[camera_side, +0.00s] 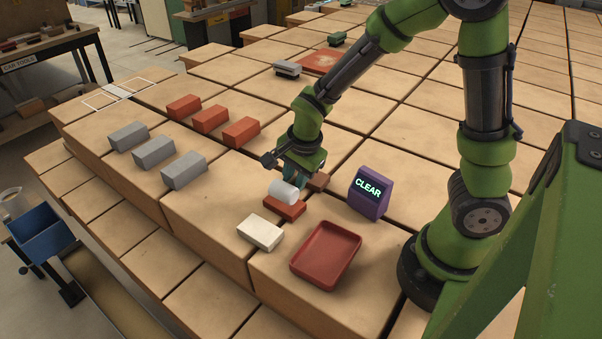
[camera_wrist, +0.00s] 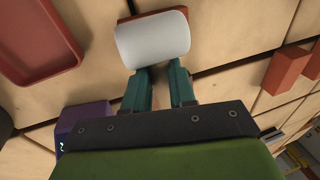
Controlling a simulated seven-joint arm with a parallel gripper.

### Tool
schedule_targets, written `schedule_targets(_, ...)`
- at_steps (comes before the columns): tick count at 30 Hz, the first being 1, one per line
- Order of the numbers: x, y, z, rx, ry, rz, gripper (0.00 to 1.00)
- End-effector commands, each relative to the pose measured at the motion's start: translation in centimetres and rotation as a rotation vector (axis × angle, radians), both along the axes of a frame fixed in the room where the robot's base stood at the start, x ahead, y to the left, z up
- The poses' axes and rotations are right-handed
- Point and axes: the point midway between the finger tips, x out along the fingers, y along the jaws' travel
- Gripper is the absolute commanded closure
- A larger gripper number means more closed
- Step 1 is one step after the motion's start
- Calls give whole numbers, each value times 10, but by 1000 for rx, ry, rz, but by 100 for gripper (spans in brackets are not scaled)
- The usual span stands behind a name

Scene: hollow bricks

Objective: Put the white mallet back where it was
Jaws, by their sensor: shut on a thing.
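The white mallet (camera_side: 283,192) shows as a pale cylinder at the fingertips of my gripper (camera_side: 296,177). In the wrist view the white mallet (camera_wrist: 152,40) lies across the tips of my gripper (camera_wrist: 161,75), whose teal fingers are shut on it.
A red tray (camera_side: 326,256), a cream brick (camera_side: 260,233) and a purple sign reading CLEAR (camera_side: 369,193) stand close by. Grey bricks (camera_side: 155,152) and red bricks (camera_side: 211,119) stand in rows to the left.

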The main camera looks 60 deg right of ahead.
Motion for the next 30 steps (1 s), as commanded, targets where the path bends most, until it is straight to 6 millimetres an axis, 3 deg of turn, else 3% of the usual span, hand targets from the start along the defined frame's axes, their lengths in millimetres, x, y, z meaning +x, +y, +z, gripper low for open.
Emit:
schedule_targets(9,85,1,-9,-1,0,0,100)
schedule_targets(15,126,2,-13,0,1,1,100)
schedule_targets(24,149,2,-14,0,-1,2,100)
schedule_targets(30,147,2,-46,-1,4,1,100)
